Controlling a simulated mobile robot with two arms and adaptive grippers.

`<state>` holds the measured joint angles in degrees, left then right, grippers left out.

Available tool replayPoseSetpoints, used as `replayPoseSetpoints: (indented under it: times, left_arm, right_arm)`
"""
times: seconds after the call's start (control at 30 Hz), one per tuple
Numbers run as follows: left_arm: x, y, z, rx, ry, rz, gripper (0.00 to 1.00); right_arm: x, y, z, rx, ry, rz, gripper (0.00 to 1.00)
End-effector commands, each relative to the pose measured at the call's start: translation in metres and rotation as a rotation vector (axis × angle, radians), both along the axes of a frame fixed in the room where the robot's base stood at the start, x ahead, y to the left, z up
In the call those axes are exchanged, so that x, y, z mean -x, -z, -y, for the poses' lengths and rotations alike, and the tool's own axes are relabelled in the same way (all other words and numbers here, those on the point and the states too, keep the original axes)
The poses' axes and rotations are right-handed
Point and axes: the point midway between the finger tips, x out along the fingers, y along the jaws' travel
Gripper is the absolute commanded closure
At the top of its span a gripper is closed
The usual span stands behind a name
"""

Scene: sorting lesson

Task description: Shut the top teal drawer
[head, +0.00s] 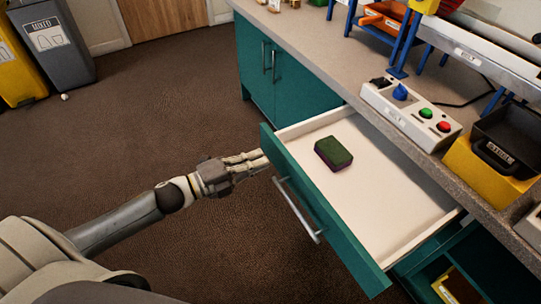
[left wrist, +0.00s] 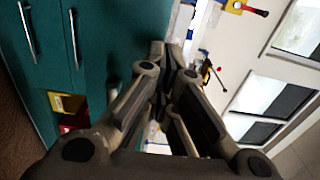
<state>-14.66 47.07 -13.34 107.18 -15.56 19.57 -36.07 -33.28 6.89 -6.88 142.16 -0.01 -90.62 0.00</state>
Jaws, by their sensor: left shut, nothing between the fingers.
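The top teal drawer (head: 325,220) is pulled well out from the cabinet in the head view. Its front panel faces lower left and carries a long metal handle (head: 297,210). A dark green and purple block (head: 333,153) lies inside on the pale drawer floor. My left gripper (head: 264,160) is shut and empty, its fingertips at the outer face of the drawer front, near its far end. I cannot tell whether they touch. The shut fingers also show in the left wrist view (left wrist: 173,52). My right gripper is not in view.
The worktop (head: 330,45) above holds a button box (head: 410,113) and a black bin (head: 508,140) on a yellow one. Shut teal cabinet doors (head: 270,75) stand beyond the drawer. An open lower space holds a yellow item (head: 458,286). The brown floor at left is mostly clear.

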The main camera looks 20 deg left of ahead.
Motion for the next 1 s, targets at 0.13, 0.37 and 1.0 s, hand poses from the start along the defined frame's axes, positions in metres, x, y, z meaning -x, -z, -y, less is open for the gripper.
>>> replayPoseSetpoints:
  times: [0.13, 0.37, 1.0]
  left_arm:
    - [-0.016, 0.000, 0.012, 0.001, 0.000, 0.003, 1.00]
    - [-0.030, 0.000, 0.023, 0.001, 0.000, 0.002, 1.00]
    - [-0.039, -0.001, 0.030, 0.001, -0.001, 0.000, 1.00]
  right_arm:
    - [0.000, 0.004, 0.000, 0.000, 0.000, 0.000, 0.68]
    - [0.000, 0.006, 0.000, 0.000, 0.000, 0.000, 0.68]
    - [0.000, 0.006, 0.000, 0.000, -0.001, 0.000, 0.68]
